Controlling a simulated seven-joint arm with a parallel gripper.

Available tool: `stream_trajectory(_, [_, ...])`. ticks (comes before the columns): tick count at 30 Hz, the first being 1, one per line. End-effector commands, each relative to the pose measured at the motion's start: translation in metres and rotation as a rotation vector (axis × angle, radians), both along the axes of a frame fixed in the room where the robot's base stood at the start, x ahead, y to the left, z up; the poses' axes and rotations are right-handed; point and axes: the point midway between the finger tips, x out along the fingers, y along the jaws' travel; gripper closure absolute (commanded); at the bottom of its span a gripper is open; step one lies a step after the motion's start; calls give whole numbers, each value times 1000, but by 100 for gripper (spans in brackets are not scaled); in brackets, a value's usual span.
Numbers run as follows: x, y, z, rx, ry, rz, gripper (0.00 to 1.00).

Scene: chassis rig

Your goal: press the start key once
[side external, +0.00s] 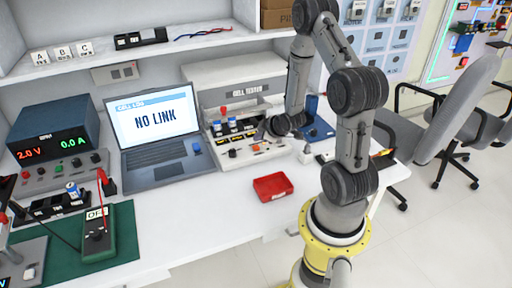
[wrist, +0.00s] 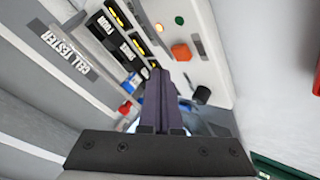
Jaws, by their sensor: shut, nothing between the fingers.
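The cell tester (side external: 240,164) is a white bench unit with a sloped control face at the back of the table. In the wrist view its face (wrist: 212,60) shows an orange-red button (wrist: 181,51), a small green round part (wrist: 179,20), a black knob (wrist: 201,95) and dark labelled strips. I cannot tell from any readable label which part is the start key. My gripper (wrist: 158,76) is shut and empty, its dark fingers pointing at the tester. Its tips overlap the strips and a battery in the picture; contact is not clear. In the side view my gripper (side external: 268,128) is over the tester's right part.
A laptop (side external: 170,170) reading "NO LINK" stands left of the tester. A red tray (side external: 273,187) lies in front of it. A power supply (side external: 52,137) and a green mat (side external: 125,235) with a meter (side external: 97,238) are at left. The table front is mostly clear.

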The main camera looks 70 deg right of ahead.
Motion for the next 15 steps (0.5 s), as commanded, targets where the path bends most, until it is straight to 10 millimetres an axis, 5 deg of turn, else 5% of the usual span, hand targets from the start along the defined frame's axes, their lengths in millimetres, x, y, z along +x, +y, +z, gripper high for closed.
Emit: stream_trajectory(15, [0, 0, 37, -1, 0, 1, 100])
